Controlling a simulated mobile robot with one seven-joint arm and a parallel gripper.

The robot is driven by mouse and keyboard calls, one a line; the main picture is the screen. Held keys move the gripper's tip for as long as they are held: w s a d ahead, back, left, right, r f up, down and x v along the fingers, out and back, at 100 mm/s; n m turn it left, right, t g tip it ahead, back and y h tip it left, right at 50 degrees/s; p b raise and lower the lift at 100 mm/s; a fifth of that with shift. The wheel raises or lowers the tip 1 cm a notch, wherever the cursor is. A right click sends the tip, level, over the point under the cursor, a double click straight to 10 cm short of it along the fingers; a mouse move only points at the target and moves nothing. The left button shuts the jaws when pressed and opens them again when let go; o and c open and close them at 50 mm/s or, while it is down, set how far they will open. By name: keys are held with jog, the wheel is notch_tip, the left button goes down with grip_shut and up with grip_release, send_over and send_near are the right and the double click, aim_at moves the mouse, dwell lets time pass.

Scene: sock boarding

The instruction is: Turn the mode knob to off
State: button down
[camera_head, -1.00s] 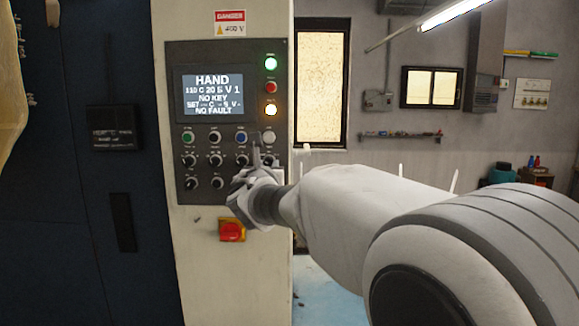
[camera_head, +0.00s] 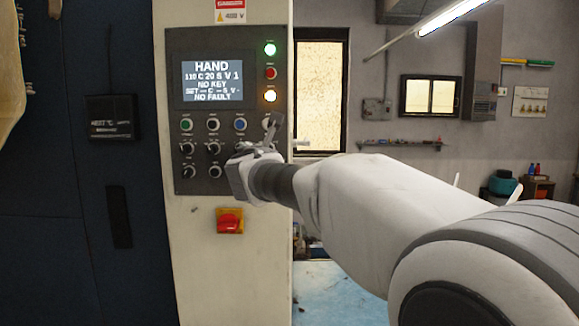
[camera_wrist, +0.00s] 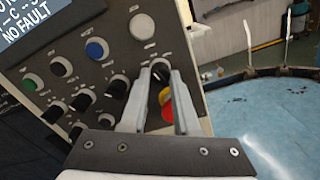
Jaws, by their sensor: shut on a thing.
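The control panel (camera_head: 226,170) on the pale machine column carries a display (camera_head: 212,82) reading HAND, NO KEY and NO FAULT. Under it are coloured buttons and rows of black knobs. My gripper (camera_wrist: 159,72) is shut on a black knob (camera_wrist: 160,65) at the right end of the upper knob row, with one finger on each side. The knob's label is too small to read, so I cannot tell by label that it is the mode knob. In the head view my gripper (camera_head: 266,143) covers that part of the panel and hides the knob.
A red and yellow switch (camera_head: 230,221) sits on the column below the panel; in the wrist view it shows between the fingers (camera_wrist: 168,108). Other knobs (camera_wrist: 117,86) stand close to the left of my fingers.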

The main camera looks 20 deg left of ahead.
jog(key=shift+m+b, duration=1.3)
jog(key=shift+m, duration=0.3)
jog(key=c, duration=0.7)
grip_release()
jog(key=shift+o, duration=0.2)
jog(key=shift+s, duration=0.1)
jog(key=b+v, duration=0.3)
jog(key=v, duration=1.4)
jog(key=shift+s+d, duration=0.1)
jog(key=shift+d, duration=0.05)
